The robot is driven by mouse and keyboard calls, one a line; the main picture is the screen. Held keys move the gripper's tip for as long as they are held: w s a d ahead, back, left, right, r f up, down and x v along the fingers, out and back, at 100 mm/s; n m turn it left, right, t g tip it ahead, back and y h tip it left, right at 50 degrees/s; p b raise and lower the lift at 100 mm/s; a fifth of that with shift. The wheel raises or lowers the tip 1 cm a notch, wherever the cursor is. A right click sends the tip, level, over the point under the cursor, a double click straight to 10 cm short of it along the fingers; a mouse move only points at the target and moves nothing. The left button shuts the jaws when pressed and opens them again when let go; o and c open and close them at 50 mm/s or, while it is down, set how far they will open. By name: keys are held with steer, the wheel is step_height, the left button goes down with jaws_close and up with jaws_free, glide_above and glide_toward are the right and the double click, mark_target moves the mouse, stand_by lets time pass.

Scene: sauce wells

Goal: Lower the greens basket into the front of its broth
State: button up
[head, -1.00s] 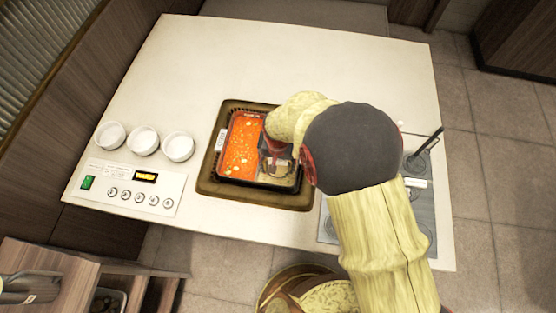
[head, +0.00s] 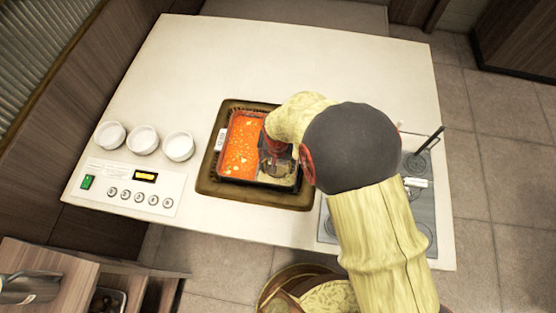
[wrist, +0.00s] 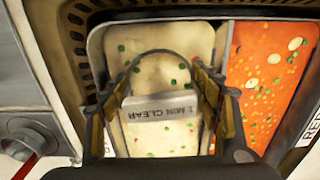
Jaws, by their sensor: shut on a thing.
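My gripper (wrist: 165,100) is shut on the greens basket, at the part bearing a white tag (wrist: 160,107) that reads "1 MIN CLEAR". A thin wire loop of the basket (wrist: 150,53) arches just beyond the tag. The basket is over or in the pale clear broth (wrist: 190,42), which has green specks; how deep it sits and its greens cannot be made out. In the head view my gripper (head: 276,148) is over the right compartment of the pot, and my arm hides part of it.
The red broth (head: 242,145) fills the other compartment, left in the head view. A dark rim (head: 205,185) surrounds the pot. Several white bowls (head: 143,139) and a control panel (head: 140,190) are left; a dark stove (head: 415,165) is right. The back counter is clear.

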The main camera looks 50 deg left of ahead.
steer(key=o, duration=1.4)
steer(key=shift+c, duration=0.2)
steer(key=shift+c, duration=0.8)
steer(key=shift+o, duration=0.6)
steer(key=shift+a+r, duration=0.15)
